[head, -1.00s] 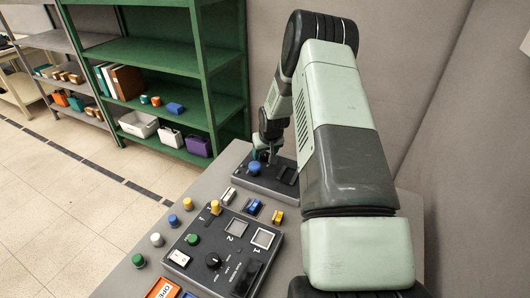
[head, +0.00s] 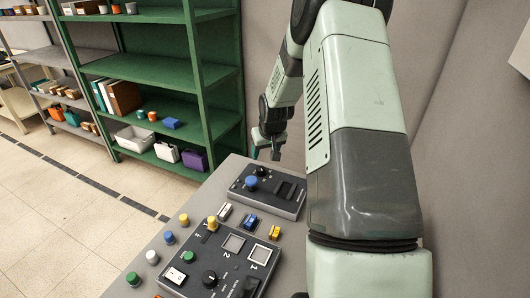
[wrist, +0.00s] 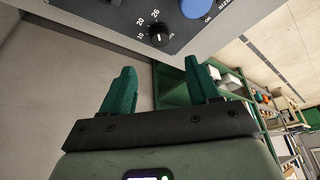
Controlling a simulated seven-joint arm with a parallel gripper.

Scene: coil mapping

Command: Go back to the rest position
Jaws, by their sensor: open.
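My gripper (head: 266,152) hangs in the head view past the far edge of the grey console, above and behind the far control box (head: 270,206). In the wrist view its two teal fingers (wrist: 160,72) stand apart with nothing between them. The far control box has a blue button, a black dial and a dark rocker; the wrist view shows its black dial (wrist: 159,36) and blue button (wrist: 195,8) beyond the fingertips. The gripper looks apart from the box.
A nearer control panel (head: 215,262) with several buttons and switches lies on the console (head: 182,215). A green shelf (head: 150,75) with bins stands behind at left. A grey wall closes the right side. Open floor (head: 60,210) lies to the left.

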